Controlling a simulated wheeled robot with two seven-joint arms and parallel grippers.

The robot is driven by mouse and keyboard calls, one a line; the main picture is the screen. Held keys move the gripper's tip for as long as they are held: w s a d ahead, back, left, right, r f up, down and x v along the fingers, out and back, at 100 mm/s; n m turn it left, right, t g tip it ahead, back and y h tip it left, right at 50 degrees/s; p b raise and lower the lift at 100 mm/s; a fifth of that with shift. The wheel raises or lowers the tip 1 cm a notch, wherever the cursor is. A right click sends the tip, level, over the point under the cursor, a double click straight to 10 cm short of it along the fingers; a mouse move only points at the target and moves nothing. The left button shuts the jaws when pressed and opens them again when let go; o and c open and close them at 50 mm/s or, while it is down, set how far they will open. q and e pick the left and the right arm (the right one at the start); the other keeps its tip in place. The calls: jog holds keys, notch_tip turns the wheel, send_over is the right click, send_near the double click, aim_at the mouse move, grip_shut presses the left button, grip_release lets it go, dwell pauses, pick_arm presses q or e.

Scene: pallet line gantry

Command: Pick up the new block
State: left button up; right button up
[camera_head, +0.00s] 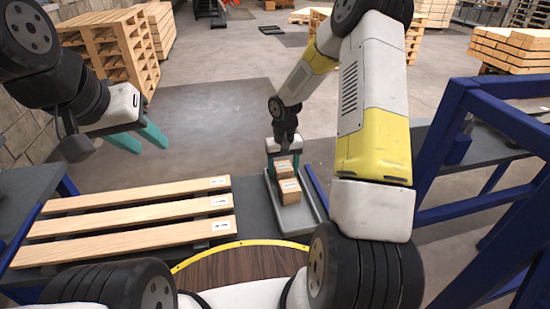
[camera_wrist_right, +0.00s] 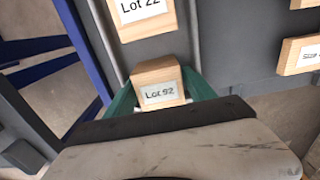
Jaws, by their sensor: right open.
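Two small wooden blocks lie in a narrow grey tray (camera_head: 309,222). The farther block (camera_head: 283,170) shows in the right wrist view as the block labelled "Lot 92" (camera_wrist_right: 158,83). The nearer block (camera_head: 289,191) is the one labelled "Lot 22" (camera_wrist_right: 147,20). My right gripper (camera_head: 284,157) is open at the tray's far end. Its green fingers (camera_wrist_right: 160,85) stand on either side of the Lot 92 block; whether they touch it I cannot tell. My left gripper (camera_head: 151,146) is open and empty, raised above the floor at the upper left.
Several labelled wooden planks (camera_head: 130,213) lie on the grey table left of the tray. Blue frame posts (camera_head: 440,150) stand to the right. Stacked pallets (camera_head: 115,45) stand behind at the left. A round wooden surface with a yellow rim (camera_head: 240,262) is near me.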

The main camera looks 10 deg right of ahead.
jog(key=c, duration=1.2)
